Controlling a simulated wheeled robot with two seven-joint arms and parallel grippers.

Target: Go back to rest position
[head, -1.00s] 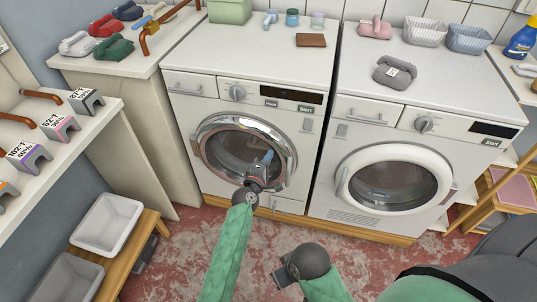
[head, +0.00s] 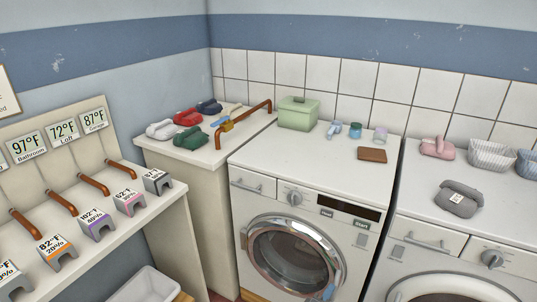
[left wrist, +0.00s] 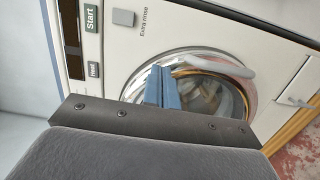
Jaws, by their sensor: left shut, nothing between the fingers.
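My left gripper (head: 329,291) shows only as a small blue tip at the bottom of the head view, in front of the left washing machine (head: 316,157). In the left wrist view its two blue fingers (left wrist: 162,88) are together with nothing between them. They point toward the round door (left wrist: 212,88) of a machine, which looks closed; whether they touch it I cannot tell. My right gripper is not in the head view now.
A second machine (head: 460,262) stands at the right, with a grey item (head: 459,200) on top. A counter (head: 205,152) with several coloured objects and a pipe (head: 245,122) stands at the back left. A shelf with labelled blocks (head: 97,224) is at the left; a pale bin (head: 146,287) is below.

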